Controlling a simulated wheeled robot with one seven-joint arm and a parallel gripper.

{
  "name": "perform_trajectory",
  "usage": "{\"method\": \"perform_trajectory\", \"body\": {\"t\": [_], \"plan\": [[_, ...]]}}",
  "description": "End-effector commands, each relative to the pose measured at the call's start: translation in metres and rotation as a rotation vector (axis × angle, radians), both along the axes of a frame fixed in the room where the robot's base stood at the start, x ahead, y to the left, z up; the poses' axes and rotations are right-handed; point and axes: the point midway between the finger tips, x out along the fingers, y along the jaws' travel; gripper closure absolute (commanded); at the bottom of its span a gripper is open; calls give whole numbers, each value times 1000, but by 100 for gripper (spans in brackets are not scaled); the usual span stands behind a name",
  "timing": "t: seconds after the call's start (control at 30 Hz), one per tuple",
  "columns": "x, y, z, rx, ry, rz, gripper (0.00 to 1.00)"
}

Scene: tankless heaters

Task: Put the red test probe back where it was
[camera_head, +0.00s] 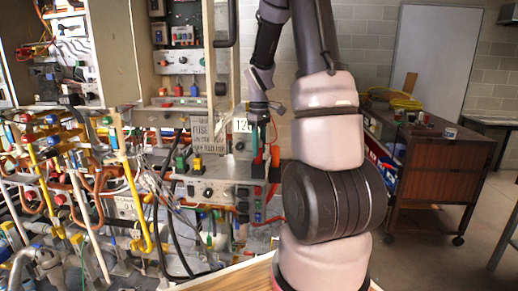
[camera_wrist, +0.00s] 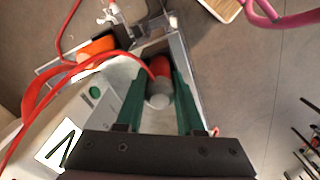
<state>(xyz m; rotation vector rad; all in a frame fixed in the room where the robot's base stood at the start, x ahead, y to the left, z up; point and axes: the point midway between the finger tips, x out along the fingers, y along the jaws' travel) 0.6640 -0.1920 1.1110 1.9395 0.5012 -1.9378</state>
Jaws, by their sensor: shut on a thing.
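In the wrist view, the red test probe (camera_wrist: 160,67) with a pale grey end stands between the two green fingers of my gripper (camera_wrist: 158,84), which is shut on it. A red lead (camera_wrist: 110,53) curves from the probe to the left. In the head view, my gripper (camera_head: 265,152) points down in front of the right side of the test panel, and the red probe (camera_head: 275,163) shows at its fingers. A metal-edged holder or frame (camera_wrist: 182,52) lies just beyond the fingertips in the wrist view; whether the probe touches it I cannot tell.
An orange part (camera_wrist: 97,46) and a white panel with a green button (camera_wrist: 95,92) lie left of the fingers. In the head view, a dense bench of pipes and wires (camera_head: 60,170) fills the left. A brown cabinet (camera_head: 432,165) stands at right, with open floor around it.

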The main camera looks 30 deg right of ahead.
Motion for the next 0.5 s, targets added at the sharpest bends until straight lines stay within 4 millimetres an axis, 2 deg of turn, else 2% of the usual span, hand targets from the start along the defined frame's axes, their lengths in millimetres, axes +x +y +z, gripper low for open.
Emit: {"method": "perform_trajectory", "body": {"t": [0.37, 0.4, 0.43, 0.5], "plan": [[0, 0, -4, 0, -1, 0, 99], [0, 0, -4, 0, -1, 0, 48], [0, 0, -4, 0, -1, 0, 37], [0, 0, -4, 0, -1, 0, 33]]}}
